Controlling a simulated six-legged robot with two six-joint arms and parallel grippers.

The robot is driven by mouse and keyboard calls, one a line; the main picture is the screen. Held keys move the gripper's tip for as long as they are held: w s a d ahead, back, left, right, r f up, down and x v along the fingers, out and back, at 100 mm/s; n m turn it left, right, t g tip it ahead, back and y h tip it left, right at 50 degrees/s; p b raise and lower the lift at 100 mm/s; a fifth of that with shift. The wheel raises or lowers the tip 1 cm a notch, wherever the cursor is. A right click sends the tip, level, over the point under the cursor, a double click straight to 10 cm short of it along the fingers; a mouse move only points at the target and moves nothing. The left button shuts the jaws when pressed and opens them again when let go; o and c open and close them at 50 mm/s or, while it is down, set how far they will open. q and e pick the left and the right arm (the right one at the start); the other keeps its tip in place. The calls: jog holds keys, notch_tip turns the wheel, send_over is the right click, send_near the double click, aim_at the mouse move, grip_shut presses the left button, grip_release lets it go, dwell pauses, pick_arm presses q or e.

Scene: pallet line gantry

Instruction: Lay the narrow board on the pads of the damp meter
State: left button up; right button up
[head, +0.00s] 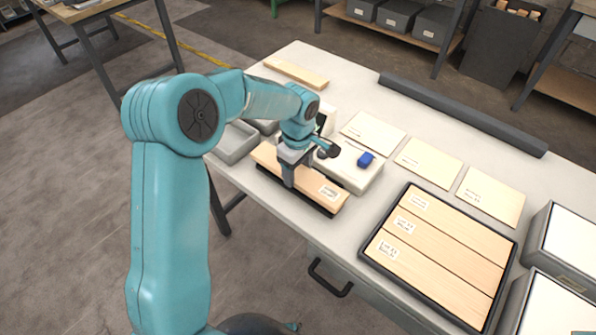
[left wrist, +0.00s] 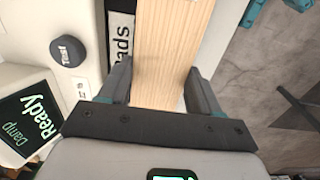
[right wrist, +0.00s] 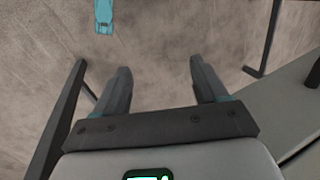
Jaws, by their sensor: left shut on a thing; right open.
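The narrow board (head: 330,196) is pale wood with a white label at its near right end. My left gripper (head: 288,180) is shut on it near its middle. In the left wrist view the board (left wrist: 172,40) passes between the two fingers (left wrist: 158,82). The board lies along and over a black strip at the front of the white damp meter (head: 352,176). I cannot tell whether it touches the pads. In the left wrist view the meter's screen (left wrist: 28,118) reads "Damp Ready", beside a dark Test button (left wrist: 67,51). My right gripper (right wrist: 160,75) is open and empty above the floor.
A black-rimmed tray (head: 370,248) of labelled boards lies to the right. Three pale cards (head: 428,162) lie behind it. A long dark bar (head: 460,112) lies at the back.

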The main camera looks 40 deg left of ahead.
pick_arm(q)
jog(key=shift+w+f, duration=0.2)
jog(key=shift+f, duration=0.6)
jog(key=shift+s, duration=0.15)
jog(key=shift+f+b, duration=0.15)
jog(key=shift+b, duration=0.15)
jog(key=o, duration=1.2)
jog(key=shift+c, duration=0.2)
